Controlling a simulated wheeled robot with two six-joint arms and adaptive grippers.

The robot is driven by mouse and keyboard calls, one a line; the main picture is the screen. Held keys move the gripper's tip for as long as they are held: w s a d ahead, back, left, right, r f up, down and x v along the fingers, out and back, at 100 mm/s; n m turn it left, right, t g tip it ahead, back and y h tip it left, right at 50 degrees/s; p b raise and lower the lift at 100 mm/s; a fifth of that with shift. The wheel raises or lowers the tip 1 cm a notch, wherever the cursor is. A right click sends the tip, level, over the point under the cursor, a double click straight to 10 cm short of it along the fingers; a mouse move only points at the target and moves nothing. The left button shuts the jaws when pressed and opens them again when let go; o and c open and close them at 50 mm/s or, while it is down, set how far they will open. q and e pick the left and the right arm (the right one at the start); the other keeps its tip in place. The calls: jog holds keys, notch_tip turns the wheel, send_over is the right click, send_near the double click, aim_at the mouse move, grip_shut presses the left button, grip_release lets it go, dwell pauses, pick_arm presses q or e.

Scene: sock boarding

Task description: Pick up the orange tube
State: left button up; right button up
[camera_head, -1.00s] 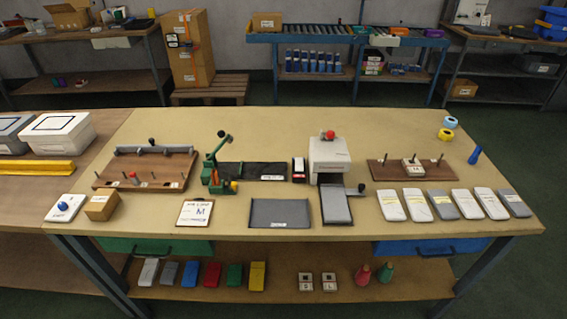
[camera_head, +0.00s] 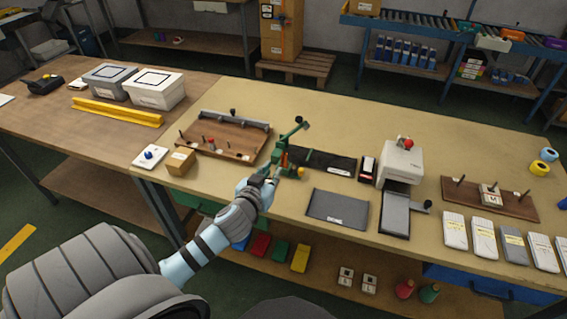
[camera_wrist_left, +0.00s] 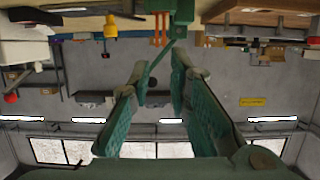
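No lone orange tube shows clearly. A green hand-lever tool (camera_head: 284,160) stands on the work table with a small orange-yellow part (camera_head: 300,173) at its foot. An orange item (camera_head: 511,34) lies on the far roller rack; it is too small to tell whether it is a tube. My left gripper (camera_head: 268,177) is just in front of the green tool, at the table's front side. In the left wrist view my left gripper (camera_wrist_left: 160,75) has its fingers apart with nothing between them. I cannot tell whether it touches the tool. My right gripper is out of view.
A pegged wooden board (camera_head: 225,140) and a cardboard box (camera_head: 181,161) lie left of the tool. A dark tray (camera_head: 338,209), a white press (camera_head: 401,163) and several packets (camera_head: 483,238) lie to the right. The table's back strip is clear.

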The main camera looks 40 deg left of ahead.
aim_at(283, 157)
pick_arm(q)
jog(key=b+x, duration=0.1)
jog(key=x, duration=1.1)
jog(key=shift+f+b, duration=0.15)
jog(key=shift+b, duration=0.2)
jog(key=shift+s, duration=0.15)
grip_shut()
